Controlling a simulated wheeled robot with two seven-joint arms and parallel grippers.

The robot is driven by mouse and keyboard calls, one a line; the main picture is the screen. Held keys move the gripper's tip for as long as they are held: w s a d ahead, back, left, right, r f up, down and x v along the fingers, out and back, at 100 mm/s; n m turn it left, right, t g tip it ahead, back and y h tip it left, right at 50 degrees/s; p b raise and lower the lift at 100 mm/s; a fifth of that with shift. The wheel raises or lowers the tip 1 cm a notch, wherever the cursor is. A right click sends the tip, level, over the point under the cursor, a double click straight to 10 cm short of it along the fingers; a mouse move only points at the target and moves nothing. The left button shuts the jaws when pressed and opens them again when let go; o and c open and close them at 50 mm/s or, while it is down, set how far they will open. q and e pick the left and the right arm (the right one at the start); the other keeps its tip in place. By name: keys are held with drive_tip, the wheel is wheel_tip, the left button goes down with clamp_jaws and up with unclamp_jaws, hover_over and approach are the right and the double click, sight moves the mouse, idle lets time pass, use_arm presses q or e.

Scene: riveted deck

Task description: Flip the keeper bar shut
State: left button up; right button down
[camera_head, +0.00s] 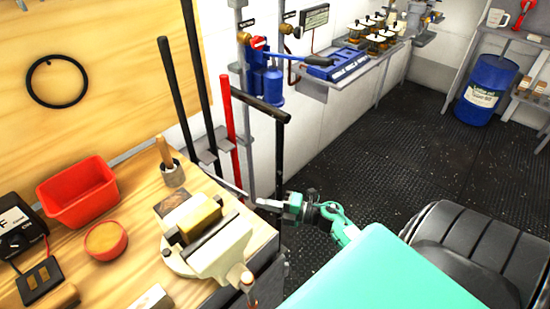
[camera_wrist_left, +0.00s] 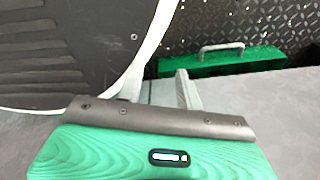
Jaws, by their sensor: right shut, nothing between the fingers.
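My right gripper (camera_head: 266,204) is shut and empty, low in front of the wall rack at the middle of the head view. A thin grey bar (camera_head: 228,184) runs from the rack's lower bracket toward its fingertips. This seems to be the keeper bar, standing out from the rack. I cannot tell whether the fingers touch it. Two tall black bars (camera_head: 176,98) and a red bar (camera_head: 229,125) stand in the rack. My left gripper is not in the head view. In the left wrist view a pale finger-like part (camera_wrist_left: 186,90) shows; its jaw state is unclear.
The wooden bench (camera_head: 130,235) at left carries a vise (camera_head: 222,247), a red bin (camera_head: 78,192) and a red bowl (camera_head: 106,240). A black bent bar (camera_head: 280,155) stands right of the rack. A blue drum (camera_head: 487,92) is far right. Dark floor (camera_head: 400,150) is open between.

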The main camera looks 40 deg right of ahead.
sight(237, 198)
drive_tip(key=x, duration=0.4)
use_arm(q)
drive_tip(key=shift+w, duration=0.25)
use_arm(e)
drive_tip(key=shift+w+a, duration=0.2)
drive_tip(key=shift+w, duration=0.1)
use_arm(q)
drive_tip(key=shift+s+f, duration=0.1)
drive_tip(key=shift+s, duration=0.1)
use_arm(e)
drive_tip(key=shift+f, duration=0.1)
